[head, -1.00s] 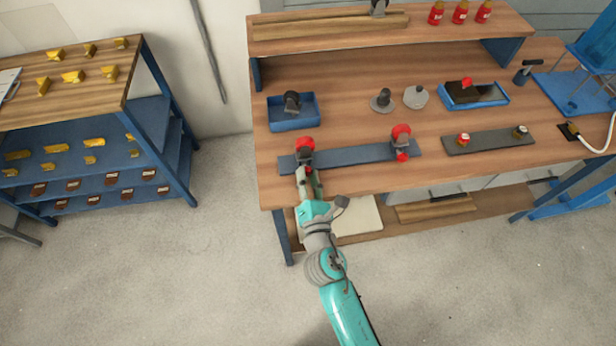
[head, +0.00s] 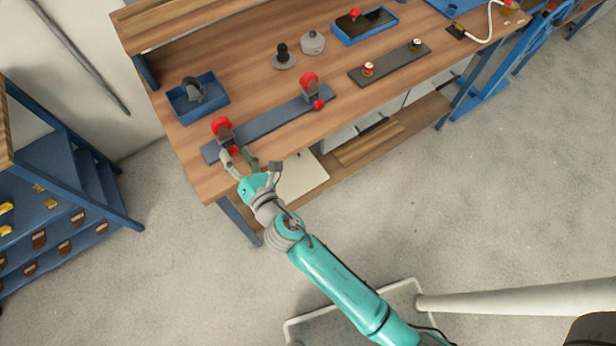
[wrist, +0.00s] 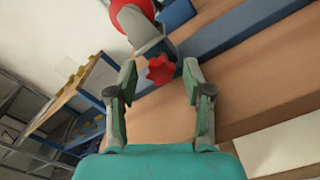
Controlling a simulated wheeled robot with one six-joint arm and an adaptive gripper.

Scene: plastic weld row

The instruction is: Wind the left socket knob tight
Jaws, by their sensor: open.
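Two red-and-grey sockets stand on a dark blue bar (head: 265,123) along the bench's front edge. The left socket (head: 222,128) is right ahead of my gripper (head: 238,160). In the wrist view, the left socket (wrist: 138,24) shows its red ring and grey body, and its red lobed knob (wrist: 161,70) faces me. My gripper (wrist: 160,78) is open, with the knob in line with the gap between its fingertips; I cannot tell if it is between them or just beyond. The right socket (head: 309,85) has a red knob (head: 318,104).
A blue bin (head: 198,98) stands behind the left socket. Grey round parts (head: 284,58), a dark plate (head: 390,63) with two small fittings and a blue tray (head: 365,25) are farther right. A blue shelf rack (head: 70,180) stands at left.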

